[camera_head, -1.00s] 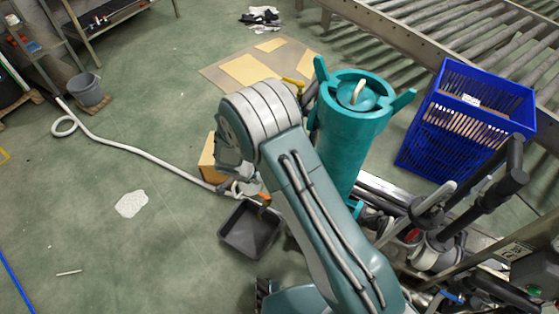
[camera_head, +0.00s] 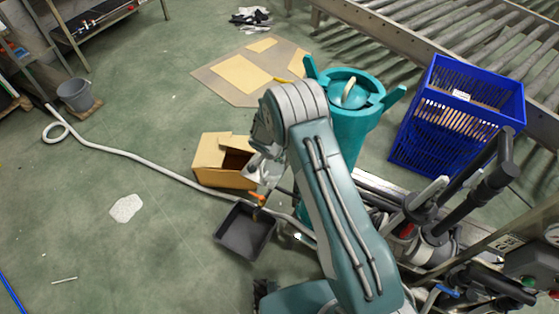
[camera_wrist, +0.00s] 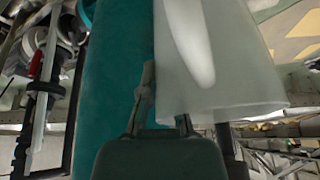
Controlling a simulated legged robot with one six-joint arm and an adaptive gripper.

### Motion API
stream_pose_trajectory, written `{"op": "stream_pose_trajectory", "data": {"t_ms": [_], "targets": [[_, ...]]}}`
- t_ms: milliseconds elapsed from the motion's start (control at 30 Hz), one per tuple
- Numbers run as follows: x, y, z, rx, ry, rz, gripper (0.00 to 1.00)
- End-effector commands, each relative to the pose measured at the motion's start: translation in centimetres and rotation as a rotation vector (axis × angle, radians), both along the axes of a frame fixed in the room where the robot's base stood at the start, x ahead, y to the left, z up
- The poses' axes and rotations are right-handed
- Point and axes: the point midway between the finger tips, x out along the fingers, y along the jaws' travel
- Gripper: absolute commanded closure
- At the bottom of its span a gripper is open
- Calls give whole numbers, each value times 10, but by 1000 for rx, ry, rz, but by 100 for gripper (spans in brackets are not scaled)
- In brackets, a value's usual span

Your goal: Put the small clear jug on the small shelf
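The clear jug (camera_wrist: 215,60) is a pale translucent vessel, large at the upper right of the wrist view. A broad edge of it faces down in that view, and its far end is cut off. My gripper (camera_wrist: 146,88) is at the jug's left side, with its narrow fingertips close together and seeming to pinch the jug there. In the head view, a pale shape that may be the jug (camera_head: 255,170) shows beside my arm; my gripper is mostly hidden there. A low metal shelf (camera_head: 100,18) stands at the top left; I cannot tell whether it is the small shelf.
A teal cylinder (camera_head: 352,115) stands behind my arm, beside a blue crate (camera_head: 430,125). An open cardboard box (camera_head: 215,160) and a dark tray (camera_head: 245,232) lie left of my arm. A white hose (camera_head: 130,158) crosses otherwise open floor. A grey bucket (camera_head: 75,96) stands left.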

Motion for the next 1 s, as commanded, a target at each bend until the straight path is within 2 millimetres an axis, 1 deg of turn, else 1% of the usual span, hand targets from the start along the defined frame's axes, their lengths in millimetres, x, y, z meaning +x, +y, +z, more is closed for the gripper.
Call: {"op": "stream_pose_trajectory", "data": {"t_ms": [33,67,400,433,500,867,967,1000], "targets": [[0,0,-6,0,0,0,100],[0,0,-8,0,-2,-1,100],[1,-2,-11,3,-3,-2,100],[1,-2,-10,4,-3,-1,84],[1,-2,-10,3,-3,-2,57],[1,0,-9,1,-3,-1,57],[0,1,-2,3,-4,-1,57],[-1,3,3,4,-6,0,57]]}}
